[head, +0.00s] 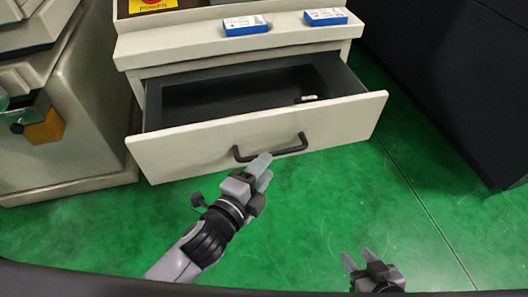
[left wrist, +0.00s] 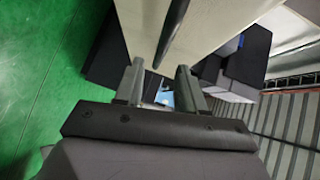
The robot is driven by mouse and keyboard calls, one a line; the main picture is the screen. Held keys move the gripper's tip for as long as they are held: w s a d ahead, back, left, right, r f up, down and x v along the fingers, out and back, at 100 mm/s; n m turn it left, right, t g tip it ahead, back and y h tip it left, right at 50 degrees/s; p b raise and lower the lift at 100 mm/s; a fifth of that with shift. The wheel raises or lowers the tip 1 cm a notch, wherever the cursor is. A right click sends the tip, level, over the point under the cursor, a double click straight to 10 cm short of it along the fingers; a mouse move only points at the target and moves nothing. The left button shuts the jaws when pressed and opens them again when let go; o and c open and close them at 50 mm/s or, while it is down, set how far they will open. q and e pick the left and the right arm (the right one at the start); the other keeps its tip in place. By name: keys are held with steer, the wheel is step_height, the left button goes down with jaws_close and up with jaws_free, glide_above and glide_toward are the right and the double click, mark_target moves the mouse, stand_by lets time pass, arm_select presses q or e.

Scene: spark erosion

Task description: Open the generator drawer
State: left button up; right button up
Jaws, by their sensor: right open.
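The cream generator drawer (head: 205,150) is pulled out of its cabinet, and its dark inside shows. A small whitish item (head: 306,99) lies in it. The black bar handle (head: 290,151) is on the drawer front; a dark bar (left wrist: 174,35), seemingly the handle, shows in the left wrist view. My left gripper (head: 265,165) is at the handle's left part. Its fingers (left wrist: 159,80) stand apart, wider than the bar, whose near end shows between or just beyond the tips. Contact cannot be told. My right gripper (head: 360,260) is open and empty, low at the right, away from the drawer.
Two blue-and-white boxes (head: 246,25) (head: 326,17) lie on the cabinet ledge (head: 200,43) above the drawer. A beige machine (head: 75,125) stands close at the left, a dark cabinet (head: 450,90) at the right. Green floor (head: 330,210) is clear before the drawer.

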mark_target(278, 152)
arm_select(q)
steer(key=shift+b+x, duration=0.3)
steer(key=shift+x, duration=3.2)
jaws_close()
